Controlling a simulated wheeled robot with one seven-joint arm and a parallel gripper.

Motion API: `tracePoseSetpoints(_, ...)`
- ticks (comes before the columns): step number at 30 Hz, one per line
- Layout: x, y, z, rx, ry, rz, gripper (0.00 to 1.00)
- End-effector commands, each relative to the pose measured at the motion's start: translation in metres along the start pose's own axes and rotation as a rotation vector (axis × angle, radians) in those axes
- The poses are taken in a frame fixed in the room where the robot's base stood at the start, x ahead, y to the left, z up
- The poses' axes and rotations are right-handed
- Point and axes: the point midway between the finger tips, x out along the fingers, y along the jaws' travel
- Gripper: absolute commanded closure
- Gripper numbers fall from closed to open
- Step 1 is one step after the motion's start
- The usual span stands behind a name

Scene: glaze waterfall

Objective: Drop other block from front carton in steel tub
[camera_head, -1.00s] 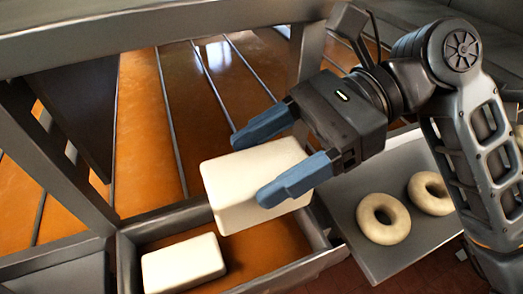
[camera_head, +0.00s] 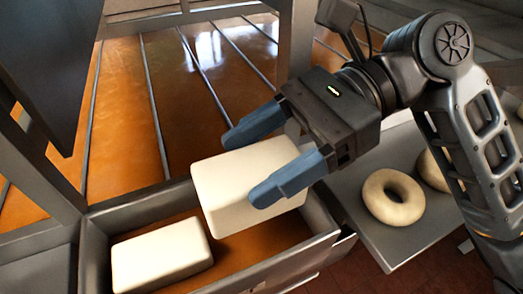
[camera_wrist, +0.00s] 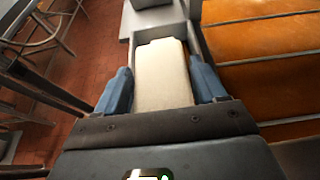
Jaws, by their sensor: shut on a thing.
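My gripper (camera_head: 243,168) is shut on a pale cream block (camera_head: 222,188), with one blue finger on each side of it. The held block is tilted and hangs above the grey steel tub (camera_head: 92,258), over its right part. A second pale block (camera_head: 162,255) lies in the left part of the tub, on its orange-brown bottom. In the wrist view, the held block (camera_wrist: 163,78) sits between the two blue fingers and hides much of what is below. No carton can be made out.
A grey tray (camera_head: 375,235) with ring-shaped doughnuts (camera_head: 393,196) stands right of the tub, beneath my arm. Behind the tub is a glossy orange surface (camera_head: 125,125) crossed by metal rods. Grey frame posts (camera_head: 40,175) stand at the left. Red tiled floor (camera_wrist: 85,60) shows in the wrist view.

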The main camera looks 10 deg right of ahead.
Motion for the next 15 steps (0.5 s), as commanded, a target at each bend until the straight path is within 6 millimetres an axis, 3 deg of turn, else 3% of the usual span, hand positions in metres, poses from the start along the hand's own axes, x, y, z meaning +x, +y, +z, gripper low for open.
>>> tracePoseSetpoints(12, -0.0002, 0.0000, 0.0007, -0.001, -0.001, -0.001, 0.80)
tracePoseSetpoints(13, -0.0002, 0.0000, 0.0007, -0.001, -0.001, -0.001, 0.29)
tracePoseSetpoints(15, -0.0002, 0.0000, 0.0007, -0.001, -0.001, -0.001, 0.22)
